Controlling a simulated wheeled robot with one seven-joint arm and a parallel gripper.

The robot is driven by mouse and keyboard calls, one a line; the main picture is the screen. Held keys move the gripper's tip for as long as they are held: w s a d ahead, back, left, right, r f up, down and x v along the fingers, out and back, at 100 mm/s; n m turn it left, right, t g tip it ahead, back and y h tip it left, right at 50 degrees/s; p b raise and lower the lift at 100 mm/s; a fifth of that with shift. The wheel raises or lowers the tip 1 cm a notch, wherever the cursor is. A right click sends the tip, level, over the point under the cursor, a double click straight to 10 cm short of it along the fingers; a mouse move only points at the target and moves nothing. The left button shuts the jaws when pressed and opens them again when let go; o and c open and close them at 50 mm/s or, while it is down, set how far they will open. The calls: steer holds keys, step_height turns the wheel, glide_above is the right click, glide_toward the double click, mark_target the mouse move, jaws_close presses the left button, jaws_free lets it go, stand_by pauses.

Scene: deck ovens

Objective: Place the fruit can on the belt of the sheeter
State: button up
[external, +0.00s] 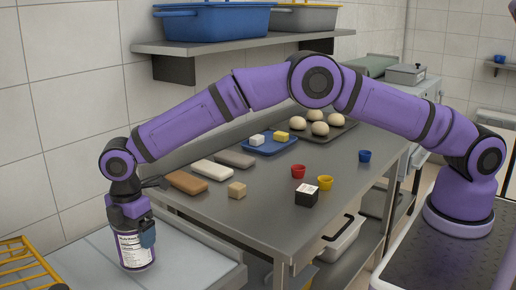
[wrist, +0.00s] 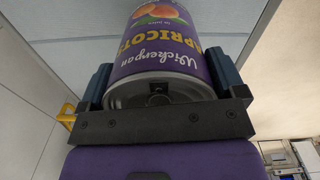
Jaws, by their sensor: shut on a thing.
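The fruit can (external: 134,250) is a purple can with an apricot picture and a white label panel. It is upright at the lower left of the external view, over the pale belt of the sheeter (external: 190,254). Whether its base touches the belt I cannot tell. My gripper (external: 134,226) is shut on the upper part of the can from above. In the wrist view the can (wrist: 160,50) sits between my two blue fingertips, its metal end close to the palm. The pale surface (wrist: 60,50) shows beyond it.
A yellow wire rack (external: 28,262) stands left of the belt. The steel table (external: 262,205) to the right holds a brown block (external: 187,182), light bars, small cups, a black-and-white cube (external: 307,196), a blue tray (external: 262,147) and dough balls. A shelf (external: 230,42) with tubs hangs above.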

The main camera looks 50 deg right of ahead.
steer(key=shift+w+a, duration=0.2)
steer(key=shift+w, duration=0.15)
steer(key=shift+f, duration=1.7)
steer(key=shift+f, duration=0.1)
steer(key=o, duration=1.1)
steer(key=shift+f, duration=0.1)
step_height(320, 180, up, 12)
steer(key=shift+r, duration=0.15)
